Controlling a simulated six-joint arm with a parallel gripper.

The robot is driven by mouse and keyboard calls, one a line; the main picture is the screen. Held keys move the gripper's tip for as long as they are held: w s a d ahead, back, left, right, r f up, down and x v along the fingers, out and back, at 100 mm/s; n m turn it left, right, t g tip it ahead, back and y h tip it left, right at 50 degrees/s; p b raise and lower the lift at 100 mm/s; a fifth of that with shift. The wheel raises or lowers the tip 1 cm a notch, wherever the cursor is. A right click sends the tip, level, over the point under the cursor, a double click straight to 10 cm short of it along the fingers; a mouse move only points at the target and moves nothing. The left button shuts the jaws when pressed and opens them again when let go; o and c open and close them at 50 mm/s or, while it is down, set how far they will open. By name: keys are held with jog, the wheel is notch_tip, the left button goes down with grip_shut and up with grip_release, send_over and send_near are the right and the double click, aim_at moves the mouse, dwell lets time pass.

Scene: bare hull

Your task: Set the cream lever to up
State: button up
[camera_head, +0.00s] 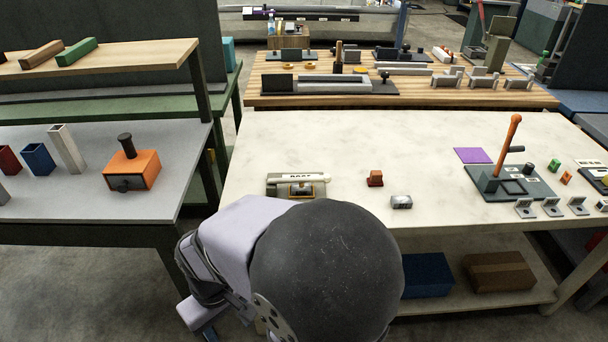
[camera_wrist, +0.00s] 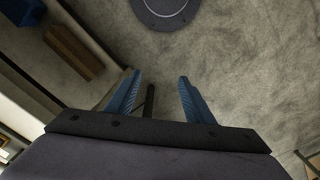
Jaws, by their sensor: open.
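A cream bar (camera_head: 316,178), which looks like the cream lever, lies roughly level across a small grey unit (camera_head: 272,190) at the front left of the pale table. A dark-lettered label shows by it; its pivot and exact setting cannot be made out. My arm stands just in front of this unit and covers the table edge there. My gripper (camera_wrist: 159,75) is open in the wrist view, with two blue fingers apart over bare floor. It is away from the cream bar, which does not show in that view.
An orange lever (camera_head: 508,142) stands tilted on a dark base at the right. The middle of the pale table (camera_head: 400,145) is clear. A brown box (camera_head: 499,272) lies on the lower shelf.

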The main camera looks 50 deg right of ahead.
jog(key=w+d+r+m+p, duration=0.1)
jog(key=w+d+r+m, duration=0.1)
jog(key=w, duration=0.2)
jog(key=w+d+r+m+p, duration=0.1)
jog(key=w+d+r+m, duration=0.1)
jog(key=w+d, duration=0.1)
jog(key=w+d+r+m+p, duration=0.2)
jog(key=w+r, duration=0.1)
jog(key=w, duration=0.2)
jog(key=shift+w+d+m, duration=0.3)
jog(key=shift+d, duration=0.05)
jog(key=shift+c, duration=1.3)
jog(key=w+d+r+m+p, duration=0.4)
jog(key=w+d+m, duration=0.35)
jog(key=d, duration=0.45)
jog(key=m+p, duration=0.6)
jog(key=m, duration=0.6)
send_over(315, 177)
jog(key=shift+w+a+r, duration=0.1)
jog(key=shift+a+r, duration=0.1)
jog(key=shift+r, duration=0.15)
jog(key=shift+d+m, duration=0.25)
jog(key=shift+f+p, duration=0.85)
jog(key=shift+f, duration=2.85)
grip_shut()
